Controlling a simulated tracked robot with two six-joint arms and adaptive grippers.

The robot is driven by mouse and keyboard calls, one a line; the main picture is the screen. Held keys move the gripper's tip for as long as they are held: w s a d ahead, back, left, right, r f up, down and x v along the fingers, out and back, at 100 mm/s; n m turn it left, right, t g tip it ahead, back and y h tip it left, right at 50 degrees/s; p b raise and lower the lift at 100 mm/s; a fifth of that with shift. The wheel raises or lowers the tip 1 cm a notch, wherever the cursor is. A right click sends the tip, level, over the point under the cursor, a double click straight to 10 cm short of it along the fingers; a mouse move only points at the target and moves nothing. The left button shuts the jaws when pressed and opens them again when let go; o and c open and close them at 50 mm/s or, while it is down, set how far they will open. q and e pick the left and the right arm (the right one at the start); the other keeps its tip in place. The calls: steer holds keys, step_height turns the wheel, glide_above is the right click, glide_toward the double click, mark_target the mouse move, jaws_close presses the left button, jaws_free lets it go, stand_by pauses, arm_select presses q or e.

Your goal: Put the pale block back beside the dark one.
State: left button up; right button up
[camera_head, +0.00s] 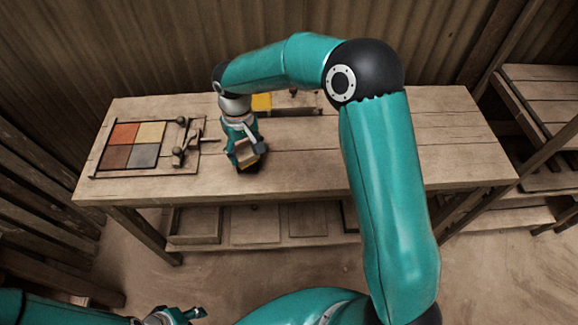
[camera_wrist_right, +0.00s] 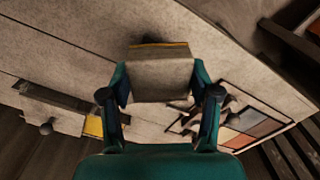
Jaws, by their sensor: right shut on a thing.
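My right gripper (camera_head: 247,157) is low over the front middle of the workbench. It is shut on a pale beige block (camera_head: 245,150). In the wrist view the pale block (camera_wrist_right: 160,80) sits between the two fingers (camera_wrist_right: 160,98). A dark thing with a yellow edge (camera_wrist_right: 158,43) shows just beyond the block; in the head view a dark patch (camera_head: 248,168) shows beneath it. I cannot tell whether this is the dark block, or whether the two touch. My left gripper (camera_head: 181,315) is only partly seen at the bottom edge, away from the bench.
A framed panel of coloured tiles (camera_head: 122,133) lies on the bench's left, with a dark metal mechanism (camera_head: 190,143) beside it. A yellow piece (camera_head: 261,102) stands at the back behind my gripper. The bench (camera_head: 440,150) has clear room on the right. Shelves stand at the far right.

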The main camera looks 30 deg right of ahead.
steer(key=shift+a, duration=0.1)
steer(key=shift+w+d+r+n, duration=0.1)
steer(key=shift+d+r+n, duration=0.15)
steer(key=shift+n, duration=0.45)
steer(key=d+r+n+b, duration=0.2)
steer(key=d+r+n, duration=0.35)
steer(key=n, duration=0.85)
step_height(320, 180, up, 4)
steer(key=n+b, duration=0.2)
steer(key=n, duration=1.2)
glide_above(289, 165)
step_height(289, 165, down, 19)
steer(key=shift+w, duration=0.1)
